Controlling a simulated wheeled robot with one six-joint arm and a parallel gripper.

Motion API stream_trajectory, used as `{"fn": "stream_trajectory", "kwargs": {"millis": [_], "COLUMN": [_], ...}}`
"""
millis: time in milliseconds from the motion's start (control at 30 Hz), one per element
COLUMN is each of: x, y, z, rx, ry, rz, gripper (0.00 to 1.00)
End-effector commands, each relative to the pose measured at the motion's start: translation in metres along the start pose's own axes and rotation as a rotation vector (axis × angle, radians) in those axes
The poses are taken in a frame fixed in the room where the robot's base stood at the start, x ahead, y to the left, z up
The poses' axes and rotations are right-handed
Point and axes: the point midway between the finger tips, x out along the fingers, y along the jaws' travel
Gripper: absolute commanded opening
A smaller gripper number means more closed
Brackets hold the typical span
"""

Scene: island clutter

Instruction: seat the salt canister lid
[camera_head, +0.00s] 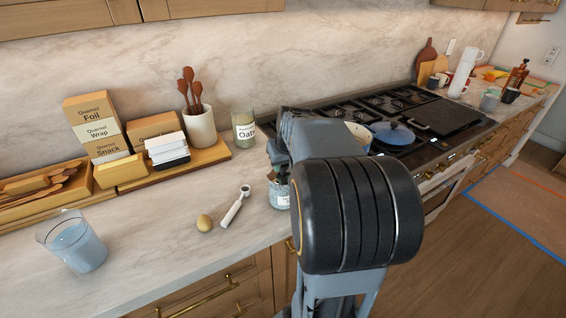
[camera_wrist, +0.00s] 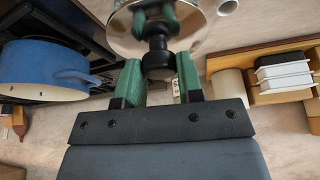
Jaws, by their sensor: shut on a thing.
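In the wrist view my gripper (camera_wrist: 158,62) has green fingertips shut on the black knob of a shiny metal lid (camera_wrist: 120,32). The lid's face mirrors the fingers, and its upper part is cut off by the frame. In the head view a glass canister with a white label (camera_head: 280,194), likely the salt canister, stands on the counter, partly hidden behind my arm.
An oats jar (camera_head: 243,129) stands behind. A wooden tray (camera_head: 216,155) holds boxes and a utensil crock (camera_head: 201,128). A glass (camera_head: 74,243) stands front left.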

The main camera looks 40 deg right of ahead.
Motion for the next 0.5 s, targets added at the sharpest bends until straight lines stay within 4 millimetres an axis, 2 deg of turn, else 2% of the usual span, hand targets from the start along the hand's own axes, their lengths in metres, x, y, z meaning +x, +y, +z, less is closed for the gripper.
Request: {"fn": "stream_trajectory", "kwargs": {"millis": [500], "x": [0.013], "y": [0.0], "z": [0.005], "rx": [0.0], "ry": [0.0], "rz": [0.0], "gripper": [0.1]}}
